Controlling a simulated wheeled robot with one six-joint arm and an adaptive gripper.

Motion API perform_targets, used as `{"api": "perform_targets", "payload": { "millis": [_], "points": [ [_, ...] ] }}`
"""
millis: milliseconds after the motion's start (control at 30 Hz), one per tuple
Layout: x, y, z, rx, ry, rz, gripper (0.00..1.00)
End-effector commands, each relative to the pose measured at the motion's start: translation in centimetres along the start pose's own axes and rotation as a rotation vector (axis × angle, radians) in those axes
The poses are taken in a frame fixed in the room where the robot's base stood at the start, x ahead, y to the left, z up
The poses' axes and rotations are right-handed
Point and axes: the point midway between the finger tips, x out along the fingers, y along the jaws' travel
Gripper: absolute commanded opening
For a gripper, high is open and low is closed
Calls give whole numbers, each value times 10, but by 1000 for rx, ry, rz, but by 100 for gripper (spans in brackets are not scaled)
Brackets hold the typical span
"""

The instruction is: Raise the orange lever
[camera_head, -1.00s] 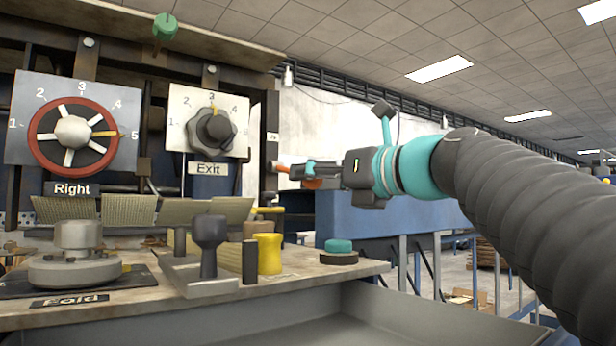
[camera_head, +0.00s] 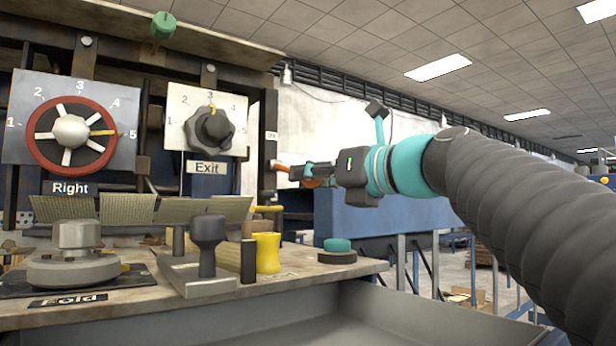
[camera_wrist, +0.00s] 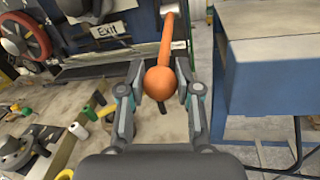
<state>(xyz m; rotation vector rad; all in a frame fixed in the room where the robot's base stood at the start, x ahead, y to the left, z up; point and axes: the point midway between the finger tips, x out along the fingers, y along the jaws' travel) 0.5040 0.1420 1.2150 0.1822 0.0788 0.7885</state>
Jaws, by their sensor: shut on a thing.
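The orange lever (camera_wrist: 166,45) runs from a grey pivot at the top of the wrist view down to a round orange knob (camera_wrist: 160,82). My gripper (camera_wrist: 159,88) has its two fingers on either side of the knob and is shut on it. In the head view, my gripper (camera_head: 305,173) is at the right side of the machine, level with the lower edge of the Exit dial. A small part of the orange lever (camera_head: 282,168) shows there to the left of the fingers, and the fingers hide most of the knob.
The Right dial (camera_head: 70,132) and the Exit dial (camera_head: 212,127) are on the machine front at left. A worktable (camera_head: 330,270) below carries a yellow spool (camera_head: 266,252), a black-knobbed handle (camera_head: 207,240) and a green-topped button (camera_head: 338,245). A blue cabinet (camera_wrist: 270,70) stands right of the lever.

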Motion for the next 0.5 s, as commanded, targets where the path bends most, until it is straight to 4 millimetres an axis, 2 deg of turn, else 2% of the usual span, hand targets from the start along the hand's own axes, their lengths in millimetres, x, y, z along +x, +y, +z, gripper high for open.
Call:
{"api": "perform_targets", "payload": {
  "millis": [500],
  "points": [
    [-4, 5, 24, -3, -10, -2, 0]
  ]
}}
